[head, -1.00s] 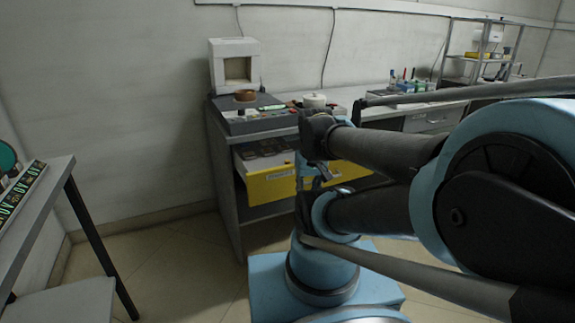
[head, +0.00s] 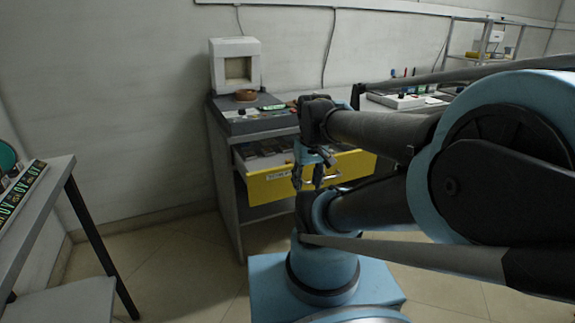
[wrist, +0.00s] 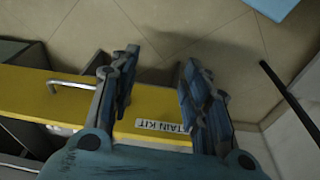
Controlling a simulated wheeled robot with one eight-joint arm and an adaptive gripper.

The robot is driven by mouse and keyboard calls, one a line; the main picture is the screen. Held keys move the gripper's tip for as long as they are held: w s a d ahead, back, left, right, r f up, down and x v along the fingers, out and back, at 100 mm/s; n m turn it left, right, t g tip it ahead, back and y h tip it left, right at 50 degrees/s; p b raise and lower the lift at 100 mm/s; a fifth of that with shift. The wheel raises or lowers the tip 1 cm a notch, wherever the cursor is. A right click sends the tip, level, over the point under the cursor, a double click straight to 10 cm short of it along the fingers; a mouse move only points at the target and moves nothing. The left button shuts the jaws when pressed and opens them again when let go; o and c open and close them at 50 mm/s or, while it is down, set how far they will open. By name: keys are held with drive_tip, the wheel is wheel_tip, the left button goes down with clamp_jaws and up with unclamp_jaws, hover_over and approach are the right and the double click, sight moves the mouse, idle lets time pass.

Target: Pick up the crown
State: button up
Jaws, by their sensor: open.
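I cannot make out a crown in either view; it may be too small or hidden. My gripper (head: 310,180) is in front of the open yellow-fronted drawer (head: 270,188) in the head view. In the wrist view my gripper (wrist: 160,58) has its two fingers wide apart with nothing between them. The yellow drawer front (wrist: 50,107) lies below and behind the fingers, with a metal handle (wrist: 72,84) at left and a "STAIN KIT" label (wrist: 162,127). Small dark items (head: 262,149) lie in the drawer.
A table (head: 50,195) with a green-marked strip (head: 22,192) stands at left. Floor (head: 170,255) between them is clear.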

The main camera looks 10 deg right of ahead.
drive_tip(key=w+r+n, duration=0.4)
drive_tip(key=w+r, duration=0.1)
drive_tip(key=w, duration=0.2)
wheel_tip(320, 180, up, 3)
drive_tip(key=n+g, duration=0.2)
drive_tip(key=n, duration=1.2)
hover_over(288, 160)
drive_tip(key=f, duration=1.2)
drive_tip(key=shift+s+a, duration=0.2)
drive_tip(key=shift+s, duration=0.1)
drive_tip(key=f, duration=0.4)
drive_tip(key=shift+w+d, duration=0.2)
drive_tip(key=shift+w, duration=0.15)
drive_tip(key=shift+f, duration=0.65)
drive_tip(key=c, duration=0.8)
